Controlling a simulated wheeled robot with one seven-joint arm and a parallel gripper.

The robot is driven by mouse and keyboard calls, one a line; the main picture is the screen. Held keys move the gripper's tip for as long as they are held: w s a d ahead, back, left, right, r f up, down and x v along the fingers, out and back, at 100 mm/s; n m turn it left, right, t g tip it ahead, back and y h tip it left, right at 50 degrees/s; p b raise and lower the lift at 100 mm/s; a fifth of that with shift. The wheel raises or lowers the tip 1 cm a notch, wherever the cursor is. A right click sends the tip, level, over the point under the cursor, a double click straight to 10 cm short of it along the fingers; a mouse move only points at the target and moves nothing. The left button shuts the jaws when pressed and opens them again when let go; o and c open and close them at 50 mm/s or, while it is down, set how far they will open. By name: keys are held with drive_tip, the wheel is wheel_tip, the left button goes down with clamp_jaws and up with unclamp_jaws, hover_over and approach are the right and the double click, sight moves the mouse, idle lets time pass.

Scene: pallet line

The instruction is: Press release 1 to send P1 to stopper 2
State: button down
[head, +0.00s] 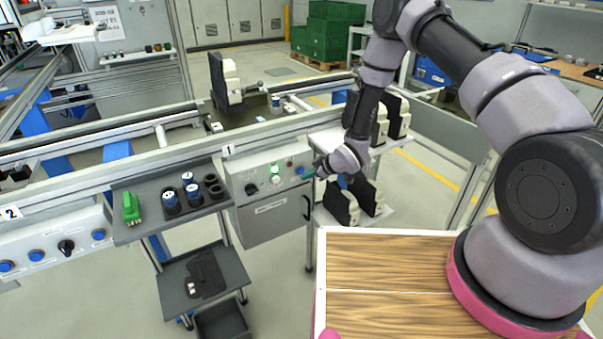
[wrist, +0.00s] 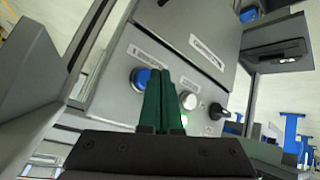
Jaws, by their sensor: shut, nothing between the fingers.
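The station 1 control box (head: 262,205) hangs below the rail sign "1" (head: 229,150). Its blue button (head: 300,171) is at the right end of the panel, and it also shows in the wrist view (wrist: 139,79). My gripper (head: 311,173) is shut and empty, with its green fingertips (wrist: 161,72) close to the blue button; I cannot tell whether they touch it. A dark upright plate with white parts (head: 229,80), possibly on pallet P1, stands on the line behind the box. Sign "2" (head: 10,213) is at the far left.
A grey shelf (head: 139,234) left of the box bears a green block (head: 131,208) and blue-and-white cylinders (head: 193,190). A rack (head: 330,215) with black and white parts stands right of the box. A second button panel (head: 55,243) is at left.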

drive_tip(key=shift+w, duration=0.1)
idle(0.6)
drive_tip(key=shift+w+a, duration=0.2)
drive_tip(key=shift+w, duration=0.05)
drive_tip(key=shift+w+a, duration=0.3)
drive_tip(key=shift+w, duration=0.1)
idle(1.1)
drive_tip(key=shift+s+d, duration=0.5)
drive_tip(key=shift+s, duration=0.2)
